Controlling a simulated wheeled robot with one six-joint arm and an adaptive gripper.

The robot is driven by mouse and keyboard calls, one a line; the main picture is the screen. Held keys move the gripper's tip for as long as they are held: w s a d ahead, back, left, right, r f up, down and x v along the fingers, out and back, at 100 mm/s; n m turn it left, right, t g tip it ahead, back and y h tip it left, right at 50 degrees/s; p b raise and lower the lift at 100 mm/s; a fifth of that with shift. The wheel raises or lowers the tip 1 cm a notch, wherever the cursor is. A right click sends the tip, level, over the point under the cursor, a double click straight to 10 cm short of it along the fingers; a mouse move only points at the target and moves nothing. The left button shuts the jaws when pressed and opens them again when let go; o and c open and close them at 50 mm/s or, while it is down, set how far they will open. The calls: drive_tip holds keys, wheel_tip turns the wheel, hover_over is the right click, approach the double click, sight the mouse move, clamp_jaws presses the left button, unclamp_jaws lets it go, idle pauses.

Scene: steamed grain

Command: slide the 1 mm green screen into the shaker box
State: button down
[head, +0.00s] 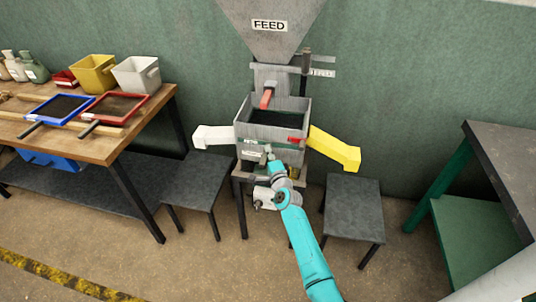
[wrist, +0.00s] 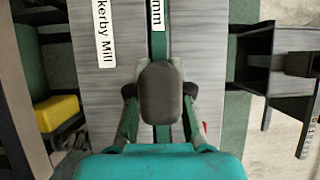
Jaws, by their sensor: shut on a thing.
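The grey shaker box (head: 243,128) stands under the FEED hopper, open at the top with dark contents. The green screen (head: 285,149) shows as a green strip across the box's front. In the wrist view the green screen's edge (wrist: 157,42) bears a label ending in "mm" and lies between grey box panels (wrist: 205,60). My gripper (head: 271,164) is at the box's front. In the wrist view my gripper (wrist: 160,108) is shut on the screen's dark rounded handle (wrist: 160,92). How deep the screen sits inside is hidden.
A white spout (head: 213,137) and a yellow spout (head: 335,148) stick out either side, above dark low stands. The left bench holds a blue-framed screen (head: 60,107), a red-framed screen (head: 118,108), a yellow bin (head: 93,75) and a white bin (head: 137,75). A dark-topped table stands right.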

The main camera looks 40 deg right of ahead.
drive_tip(key=shift+w+d+r, duration=0.1)
drive_tip(key=shift+r, duration=0.05)
drive_tip(key=c, duration=1)
unclamp_jaws()
drive_tip(key=s+a+f+n+y, duration=0.1)
drive_tip(key=s+a+f+n, duration=0.15)
drive_tip(key=s+a, duration=0.65)
drive_tip(key=s+a+f+n+g+y, duration=0.1)
drive_tip(key=s+a+n, duration=0.3)
drive_tip(key=s, duration=1)
drive_tip(key=s+a+f+n+y, duration=0.1)
drive_tip(key=s+a+f+n, duration=0.15)
drive_tip(key=s+a, duration=0.65)
drive_tip(key=s+a+r+n+y, duration=0.1)
drive_tip(key=s+r+n, duration=0.3)
drive_tip(key=s, duration=0.4)
drive_tip(key=s+a+r+n+g+y, duration=0.1)
drive_tip(key=s+r+n, duration=0.3)
drive_tip(key=s, duration=0.5)
drive_tip(key=s+a+r+n+y, duration=0.1)
drive_tip(key=s+a+r+n, duration=0.2)
drive_tip(key=s+r+n, duration=0.2)
drive_tip(key=shift+f+v, duration=0.2)
drive_tip(key=shift+v, duration=0.6)
drive_tip(key=shift+f+v, duration=0.2)
drive_tip(key=shift+v, duration=0.6)
